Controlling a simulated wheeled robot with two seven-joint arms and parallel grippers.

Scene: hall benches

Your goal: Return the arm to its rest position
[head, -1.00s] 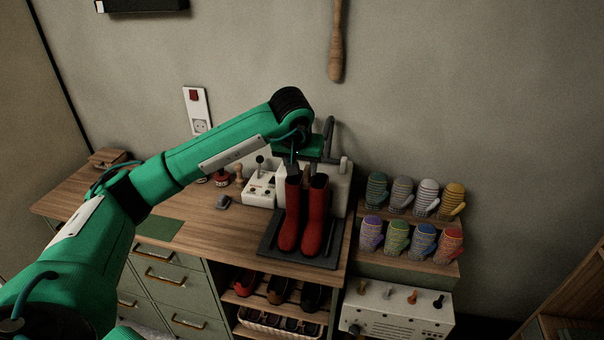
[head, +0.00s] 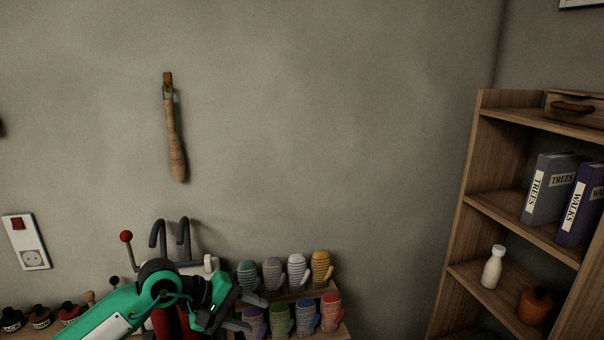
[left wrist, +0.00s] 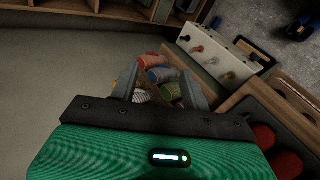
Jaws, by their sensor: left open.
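My left arm comes in from the lower left of the head view, and its green links end in the left gripper (head: 247,311). The gripper is open, with nothing between its grey fingers. It is in front of the left end of the rack of striped mittens (head: 297,271). In the left wrist view the two fingers (left wrist: 160,90) stand apart, with mittens showing beyond them. Red boots (head: 172,322) are mostly hidden behind my arm; red also shows at the lower right of the wrist view (left wrist: 286,163). My right gripper is not in view.
Dark hooks (head: 183,238) and a red-knobbed lever (head: 126,237) stand behind my arm. A wooden-handled tool (head: 174,140) hangs on the wall. A shelf unit (head: 470,200) with binders, a white bottle (head: 493,267) and an orange pot (head: 535,306) stands right. The space between is open.

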